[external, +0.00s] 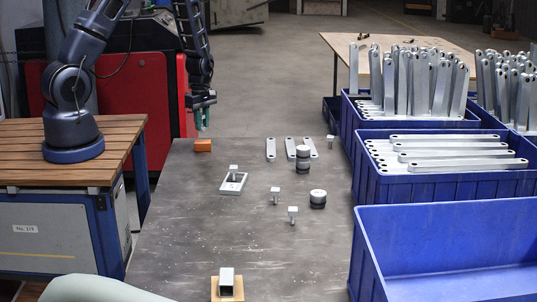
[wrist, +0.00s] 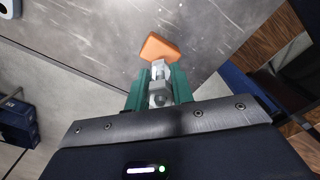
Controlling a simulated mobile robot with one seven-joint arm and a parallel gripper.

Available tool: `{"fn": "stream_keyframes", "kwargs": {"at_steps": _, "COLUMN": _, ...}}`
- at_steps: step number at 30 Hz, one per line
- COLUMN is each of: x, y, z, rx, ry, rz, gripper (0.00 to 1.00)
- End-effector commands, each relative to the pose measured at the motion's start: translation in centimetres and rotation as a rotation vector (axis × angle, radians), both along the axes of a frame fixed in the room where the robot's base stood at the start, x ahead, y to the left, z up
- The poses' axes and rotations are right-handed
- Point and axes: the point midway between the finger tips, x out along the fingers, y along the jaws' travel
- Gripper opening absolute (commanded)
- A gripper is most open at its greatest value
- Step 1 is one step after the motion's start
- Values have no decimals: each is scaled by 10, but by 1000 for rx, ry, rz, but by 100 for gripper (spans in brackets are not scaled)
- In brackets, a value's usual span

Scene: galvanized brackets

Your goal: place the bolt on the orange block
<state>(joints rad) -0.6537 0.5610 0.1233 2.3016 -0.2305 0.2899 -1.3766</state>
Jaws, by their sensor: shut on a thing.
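The orange block (external: 203,145) lies on the far left corner of the grey table (external: 200,215). It also shows in the wrist view (wrist: 157,46), just beyond my fingertips. My gripper (external: 203,115) is above and behind the block in the external view, pointing down. In the wrist view its green fingers (wrist: 159,91) are shut on a grey metal bolt (wrist: 158,72). The bolt's end overlaps the block in that view; I cannot tell whether they touch. In the external view the held bolt is too small to make out.
Other bolts stand on the table, at the far right (external: 331,141), mid-table (external: 275,195) and nearer (external: 293,213). Blue crates (external: 440,240) line the right side.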

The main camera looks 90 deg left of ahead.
Motion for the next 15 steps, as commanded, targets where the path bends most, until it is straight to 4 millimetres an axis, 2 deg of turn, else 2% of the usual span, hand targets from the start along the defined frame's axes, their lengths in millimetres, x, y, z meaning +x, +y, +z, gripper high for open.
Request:
{"fn": "stream_keyframes", "kwargs": {"at_steps": 10, "x": -1, "y": 0, "z": -33, "rx": -1, "ry": 1, "rz": 2, "gripper": 0}}
{"fn": "stream_keyframes", "kwargs": {"at_steps": 15, "x": 0, "y": 0, "z": -37, "rx": 0, "ry": -1, "rz": 1, "gripper": 0}}
